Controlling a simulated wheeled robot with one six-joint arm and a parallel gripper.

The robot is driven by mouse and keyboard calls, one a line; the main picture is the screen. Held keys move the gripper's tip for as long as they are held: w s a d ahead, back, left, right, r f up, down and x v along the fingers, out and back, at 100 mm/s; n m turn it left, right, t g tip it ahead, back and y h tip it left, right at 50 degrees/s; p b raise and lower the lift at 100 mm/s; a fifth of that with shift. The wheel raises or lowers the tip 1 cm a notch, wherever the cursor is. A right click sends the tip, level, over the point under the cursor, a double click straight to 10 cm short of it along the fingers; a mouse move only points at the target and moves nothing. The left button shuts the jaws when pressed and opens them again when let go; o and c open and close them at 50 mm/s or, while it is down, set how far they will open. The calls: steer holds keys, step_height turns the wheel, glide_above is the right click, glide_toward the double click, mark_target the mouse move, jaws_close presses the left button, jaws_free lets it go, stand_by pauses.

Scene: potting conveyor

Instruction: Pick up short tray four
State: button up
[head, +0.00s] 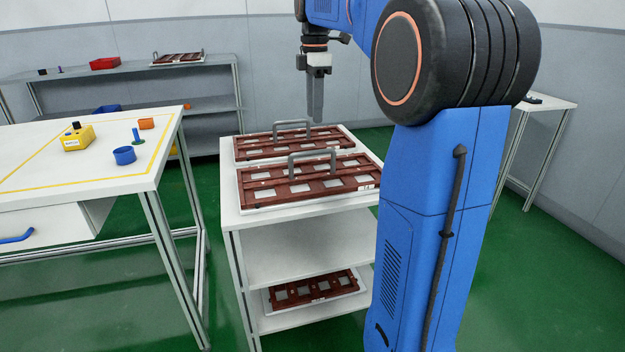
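Two brown trays with square openings and grey arched handles lie on top of the white shelf unit: a near tray (268,194) and a far tray (250,148). Another brown tray (310,291) lies on a white board on the lower shelf. The small labels are too small to read, so I cannot tell which is short tray four. My gripper (315,118) points down above the far tray's right part, apart from it. Its fingers are seen edge-on, so their opening does not show. Nothing is seen hanging from it.
A rear shelf (125,69) carries a red bin (105,63) and another tray (178,58).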

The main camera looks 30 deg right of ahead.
glide_above(313, 154)
steer(key=f, duration=0.8)
steer(key=shift+w+d, duration=0.3)
steer(key=shift+d, duration=0.1)
steer(key=shift+a+f, duration=0.15)
steer(key=shift+f, duration=1.2)
steer(key=shift+a+f, duration=0.1)
steer(key=shift+f, duration=1.2)
steer(key=shift+f, duration=0.2)
jaws_close()
steer(key=shift+w, duration=0.1)
